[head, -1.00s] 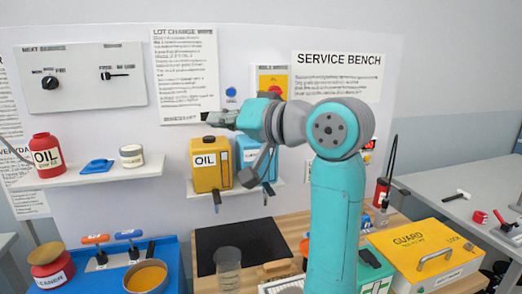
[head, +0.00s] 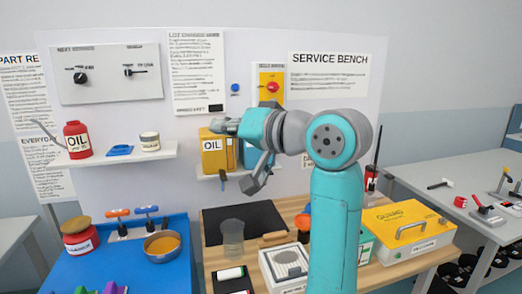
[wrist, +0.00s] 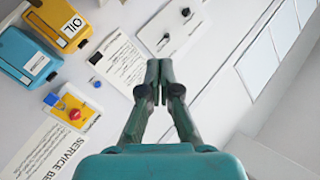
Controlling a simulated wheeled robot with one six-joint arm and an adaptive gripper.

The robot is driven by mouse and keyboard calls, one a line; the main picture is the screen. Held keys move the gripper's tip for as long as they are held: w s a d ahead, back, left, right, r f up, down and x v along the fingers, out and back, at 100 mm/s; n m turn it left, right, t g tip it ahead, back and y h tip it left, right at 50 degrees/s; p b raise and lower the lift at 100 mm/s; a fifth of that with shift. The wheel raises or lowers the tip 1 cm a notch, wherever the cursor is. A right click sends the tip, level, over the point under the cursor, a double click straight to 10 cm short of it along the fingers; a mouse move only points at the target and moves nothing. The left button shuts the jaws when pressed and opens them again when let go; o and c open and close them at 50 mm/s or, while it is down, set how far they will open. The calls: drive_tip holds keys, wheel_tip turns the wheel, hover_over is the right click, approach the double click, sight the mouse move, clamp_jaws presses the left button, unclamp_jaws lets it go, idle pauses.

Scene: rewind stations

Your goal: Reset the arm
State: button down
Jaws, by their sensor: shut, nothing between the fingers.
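My teal and grey arm is raised in front of the service bench, bent at the elbow, with its end reaching left. My gripper (head: 222,126) is in front of the upright white panel, near the yellow oil container (head: 214,155). In the wrist view my gripper (wrist: 159,68) has its two dark fingers together, with nothing between them. They point toward the panel, and I cannot tell the exact gap to it. A red button on a yellow plate (head: 271,87) sits above my arm in the head view and shows in the wrist view (wrist: 75,114).
A selector panel (head: 108,72) with two knobs is at upper left. A shelf (head: 110,160) holds a red oil can, a blue item and a jar. A blue table (head: 100,262) with a bowl stands lower left. A yellow guard case (head: 400,228) lies on the wooden bench right of my arm.

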drive_tip(key=w+d+f+m+t+h, duration=0.1)
drive_tip(key=w+d+f+m+t, duration=0.15)
drive_tip(key=f, duration=1.15)
drive_tip(key=s+d+f+m+t+h, duration=0.1)
drive_tip(key=s+d+f+h, duration=0.2)
drive_tip(key=f, duration=0.7)
drive_tip(key=s+d+f+m+h, duration=0.1)
drive_tip(key=s+d+f, duration=0.35)
drive_tip(key=f, duration=0.45)
drive_tip(key=s+d+f+m+t+h, duration=0.1)
drive_tip(key=s+d+f+m+h, duration=0.3)
drive_tip(key=f, duration=0.6)
drive_tip(key=s+d+f+n+h, duration=0.1)
drive_tip(key=s+d+f, duration=0.35)
drive_tip(key=s, duration=0.45)
drive_tip(key=s+d+f+n+h, duration=0.1)
drive_tip(key=s+d+f+n, duration=0.1)
drive_tip(key=s+d+f, duration=0.5)
drive_tip(key=s+r+n+h, duration=0.1)
drive_tip(key=s+r, duration=0.1)
drive_tip(key=s, duration=1)
drive_tip(key=s+r+n+h, duration=0.1)
drive_tip(key=s+r, duration=0.1)
drive_tip(key=s, duration=1)
drive_tip(key=shift+r, duration=0.4)
